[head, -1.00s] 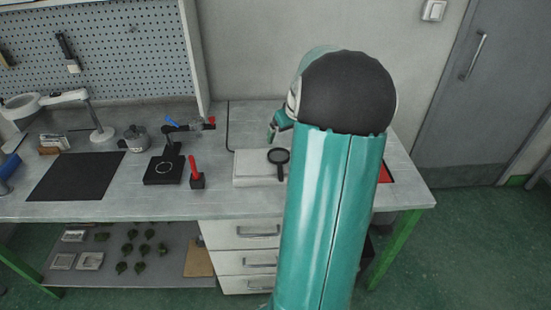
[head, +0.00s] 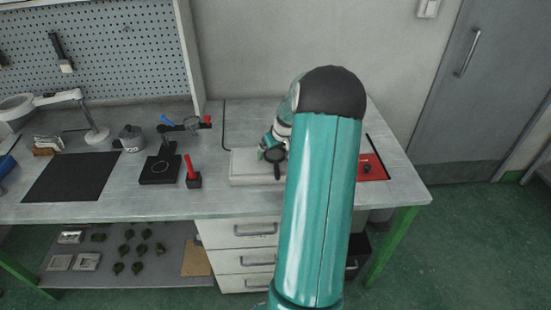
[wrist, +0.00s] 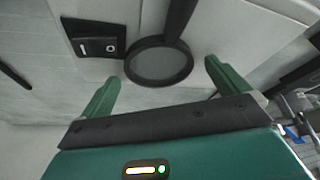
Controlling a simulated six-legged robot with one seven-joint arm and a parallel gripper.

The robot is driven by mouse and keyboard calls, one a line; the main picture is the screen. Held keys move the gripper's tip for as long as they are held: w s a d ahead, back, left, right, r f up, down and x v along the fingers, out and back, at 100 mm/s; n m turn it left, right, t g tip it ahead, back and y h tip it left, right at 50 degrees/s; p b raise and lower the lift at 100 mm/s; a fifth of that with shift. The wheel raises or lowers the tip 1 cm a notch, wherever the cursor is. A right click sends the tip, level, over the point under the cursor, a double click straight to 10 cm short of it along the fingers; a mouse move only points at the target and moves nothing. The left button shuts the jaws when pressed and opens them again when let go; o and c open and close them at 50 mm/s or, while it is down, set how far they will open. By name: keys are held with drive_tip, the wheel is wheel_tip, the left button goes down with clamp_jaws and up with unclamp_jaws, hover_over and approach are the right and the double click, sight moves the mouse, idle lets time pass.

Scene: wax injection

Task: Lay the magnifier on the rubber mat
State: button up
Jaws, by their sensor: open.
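The magnifier (head: 275,156), with a dark round rim and dark handle, lies on a pale block (head: 243,167) near the middle of the bench. In the wrist view its lens (wrist: 158,62) is in front of my fingers, with the handle pointing away. My gripper (wrist: 161,72) is open and empty, its fingertips to either side of the lens, apart from it. In the head view my gripper (head: 270,146) is just behind the magnifier, partly hidden by my arm. The flat black rubber mat (head: 70,177) lies on the left of the bench, bare.
A black stand (head: 160,169) and a red-handled tool in a dark holder (head: 193,175) stand between mat and block. A red pad (head: 371,168) lies at right.

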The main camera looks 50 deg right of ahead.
sight(276, 154)
drive_tip(key=c, duration=1.2)
drive_tip(key=shift+r, duration=0.55)
wheel_tip(276, 154, up, 2)
drive_tip(key=shift+r, duration=0.2)
drive_tip(key=s+a+r, duration=0.2)
drive_tip(key=a+r, duration=0.7)
drive_tip(key=a, duration=0.4)
drive_tip(key=shift+s+a+r, duration=0.25)
drive_tip(key=shift+s+a, duration=0.1)
